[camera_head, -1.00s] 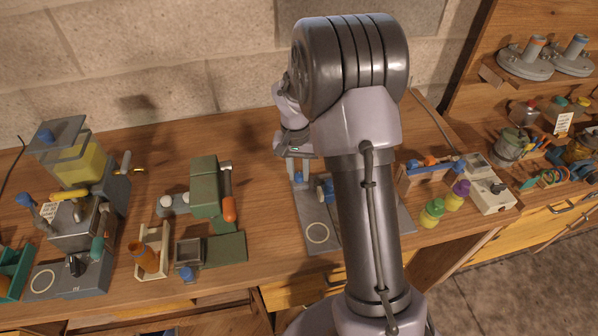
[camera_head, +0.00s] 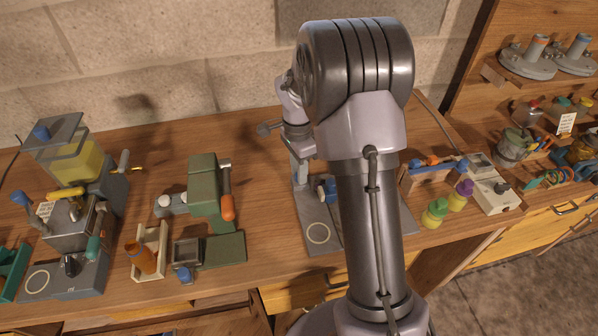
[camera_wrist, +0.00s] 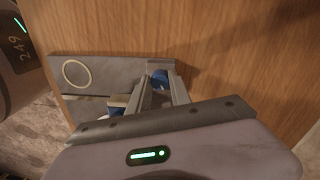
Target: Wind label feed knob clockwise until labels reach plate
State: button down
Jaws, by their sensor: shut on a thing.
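The label machine has a grey base plate (camera_head: 303,205) with a pale ring on it, left of my arm in the head view. A blue part (camera_head: 327,190) stands on it, partly behind my arm. In the wrist view the grey plate (camera_wrist: 110,68) lies beyond my gripper (camera_wrist: 162,86). The two fingers are shut on a blue knob (camera_wrist: 160,77), which shows between their tips and looks like the label feed knob. Another blue part (camera_wrist: 118,101) shows left of the fingers. I cannot make out the labels.
A green press (camera_head: 205,190) with an orange-handled lever stands to the left. A grey machine with a yellow hopper (camera_head: 75,160) is farther left. Yellow and purple-topped jars (camera_head: 435,212) and a pale box (camera_head: 490,190) stand right of my arm.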

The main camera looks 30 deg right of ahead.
jog(key=shift+m+b, duration=0.35)
jog(key=shift+m, duration=1.25)
jog(key=c, duration=1.2)
grip_release()
jog(key=r+p, duration=0.2)
jog(key=r, duration=0.3)
jog(key=r+p, duration=0.2)
jog(key=r, duration=0.4)
jog(key=r+p, duration=0.2)
jog(key=r, duration=0.4)
jog(key=shift+w+d+r, duration=0.15)
jog(key=shift+w+r, duration=0.05)
jog(key=shift+w, duration=0.2)
